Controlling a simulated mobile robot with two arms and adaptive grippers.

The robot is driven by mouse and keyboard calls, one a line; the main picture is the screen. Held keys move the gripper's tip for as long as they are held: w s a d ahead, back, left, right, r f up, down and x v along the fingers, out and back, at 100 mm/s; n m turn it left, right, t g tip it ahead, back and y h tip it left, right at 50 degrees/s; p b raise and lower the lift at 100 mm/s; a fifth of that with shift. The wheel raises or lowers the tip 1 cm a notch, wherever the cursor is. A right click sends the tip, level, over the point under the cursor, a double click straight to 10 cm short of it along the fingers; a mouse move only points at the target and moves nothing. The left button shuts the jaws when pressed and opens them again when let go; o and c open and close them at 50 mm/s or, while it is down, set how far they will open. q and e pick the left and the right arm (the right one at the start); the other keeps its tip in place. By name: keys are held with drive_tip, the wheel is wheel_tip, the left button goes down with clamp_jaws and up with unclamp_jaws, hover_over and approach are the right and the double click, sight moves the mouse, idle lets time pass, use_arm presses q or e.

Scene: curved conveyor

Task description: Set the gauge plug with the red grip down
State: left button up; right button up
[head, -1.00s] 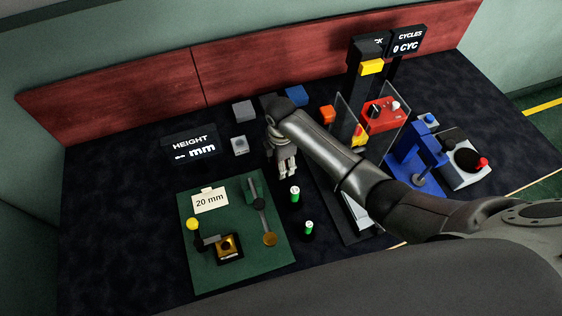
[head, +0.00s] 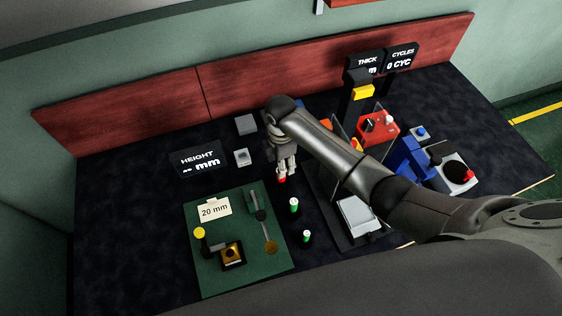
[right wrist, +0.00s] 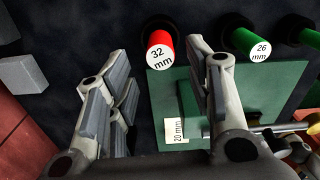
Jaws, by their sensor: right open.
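The gauge plug with the red grip (head: 281,179) shows just below my right gripper's fingertips in the head view. In the right wrist view the red grip (right wrist: 160,50) is upright, its end marked "32 mm", with a dark part beyond it against the dark table. My right gripper (head: 283,171) is open. In the right wrist view its fingers (right wrist: 160,95) stand apart on either side, with the red grip showing between them near the right finger; I see no contact. My left gripper is not in view.
Two green-grip plugs (head: 294,205) (head: 307,237) stand to the right of the green mat (head: 220,282), which holds a "20 mm" card (head: 214,210) and a gauge stand. A height display (head: 199,162) and grey blocks (head: 246,124) are behind. The table's left is clear.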

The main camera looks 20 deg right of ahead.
wheel_tip(320, 180, up, 4)
drive_tip(key=p, duration=0.3)
drive_tip(key=shift+r, duration=0.25)
drive_tip(key=shift+w, duration=0.1)
